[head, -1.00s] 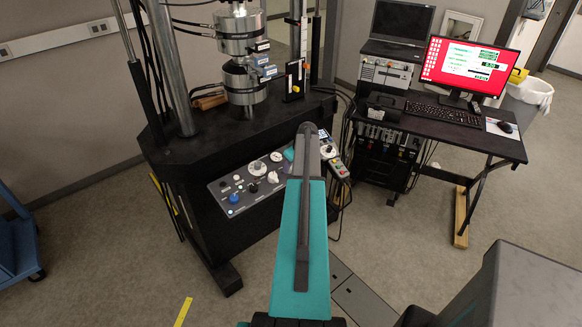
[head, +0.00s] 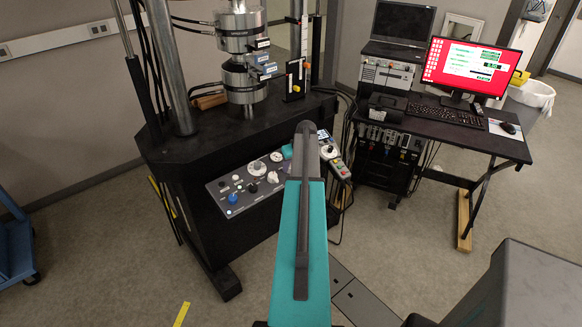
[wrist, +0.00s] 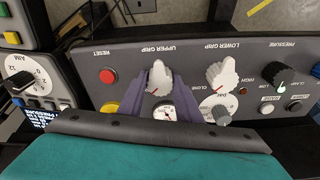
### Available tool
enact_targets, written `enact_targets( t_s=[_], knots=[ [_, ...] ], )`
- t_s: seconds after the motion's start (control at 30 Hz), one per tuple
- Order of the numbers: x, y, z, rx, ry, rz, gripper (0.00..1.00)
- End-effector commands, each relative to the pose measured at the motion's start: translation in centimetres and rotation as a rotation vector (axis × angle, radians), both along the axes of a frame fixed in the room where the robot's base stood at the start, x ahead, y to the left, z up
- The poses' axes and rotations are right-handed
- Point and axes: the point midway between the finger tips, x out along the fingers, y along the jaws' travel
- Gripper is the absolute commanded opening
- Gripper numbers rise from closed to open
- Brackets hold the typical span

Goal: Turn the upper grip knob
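The upper grip knob (wrist: 158,77) is white with a red pointer line. It sits under the "UPPER GRIP" label on the grey control panel (wrist: 120,55) in the wrist view. My gripper (wrist: 160,86) has purple fingers, one on each side of this knob. The fingers lie close along its sides; whether they press on it cannot be told. The similar lower grip knob (wrist: 223,74) stands apart to the right.
In the wrist view a red button (wrist: 108,76) and yellow button (wrist: 110,108) lie left of the knob, a round gauge (wrist: 165,113) just below, and the pressure knob (wrist: 284,78) far right. A handheld controller (head: 335,165) hangs at the panel's right end in the head view.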

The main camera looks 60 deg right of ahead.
Motion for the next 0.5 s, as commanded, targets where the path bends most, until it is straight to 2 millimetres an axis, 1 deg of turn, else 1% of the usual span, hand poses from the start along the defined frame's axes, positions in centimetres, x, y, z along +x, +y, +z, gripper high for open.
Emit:
enact_targets(
  t_s=[0.03,0.1,0.5],
  knots=[
    [-0.05,0.01,0.01,0.001,0.001,0.0,0.39],
    [-0.05,-0.01,0.01,0.001,0.001,0.0,0.49],
    [-0.09,0.01,0.16,0.0,0.0,0.0,0.49]
  ],
)
